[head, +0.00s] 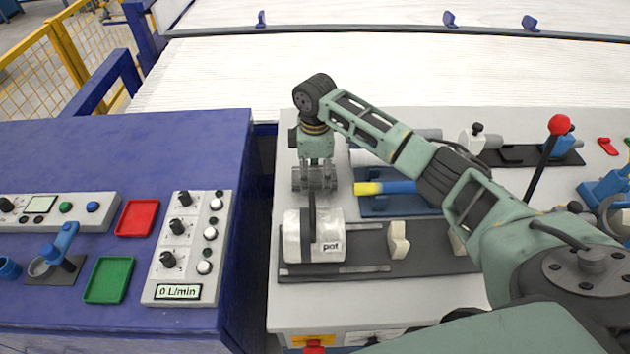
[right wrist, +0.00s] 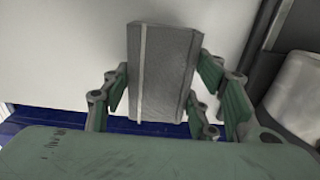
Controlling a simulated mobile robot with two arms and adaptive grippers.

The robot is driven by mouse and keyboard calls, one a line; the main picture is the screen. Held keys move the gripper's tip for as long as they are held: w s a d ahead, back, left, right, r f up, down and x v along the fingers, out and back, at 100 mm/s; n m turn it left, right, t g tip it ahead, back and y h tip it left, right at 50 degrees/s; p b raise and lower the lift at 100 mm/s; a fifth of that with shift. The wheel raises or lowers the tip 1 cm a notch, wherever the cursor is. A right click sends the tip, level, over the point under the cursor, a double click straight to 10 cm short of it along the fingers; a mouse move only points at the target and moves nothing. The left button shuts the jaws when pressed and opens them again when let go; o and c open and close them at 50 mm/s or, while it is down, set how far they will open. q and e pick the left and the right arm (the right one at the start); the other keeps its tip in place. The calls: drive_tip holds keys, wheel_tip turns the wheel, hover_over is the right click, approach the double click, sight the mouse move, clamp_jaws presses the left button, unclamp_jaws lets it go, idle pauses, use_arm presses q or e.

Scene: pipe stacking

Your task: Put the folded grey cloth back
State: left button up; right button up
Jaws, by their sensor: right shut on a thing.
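My right gripper (head: 315,180) is over the left part of the light worktop, just behind the white cylinder marked "pot". In the right wrist view, its green fingers (right wrist: 172,95) are shut on a grey, flat-sided block with a pale stripe, which looks like the folded grey cloth (right wrist: 165,75). In the head view the fingers hide most of the cloth. I cannot tell whether its underside touches the worktop. My left gripper is not in view.
The white pot (head: 298,237) lies on a dark base plate (head: 370,267) in front of the gripper. A blue tray (head: 385,207) with a yellow-and-blue piece is to the right. A red-knobbed lever (head: 558,126) stands farther right. The blue table (head: 90,155) is at left, across a gap.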

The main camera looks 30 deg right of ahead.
sight(315, 175)
drive_tip(key=shift+f, duration=1.55)
drive_tip(key=shift+f, duration=0.15)
drive_tip(key=o, duration=1)
wheel_tip(315, 175, up, 12)
drive_tip(key=shift+r+b, duration=0.2)
drive_tip(key=shift+b, duration=0.15)
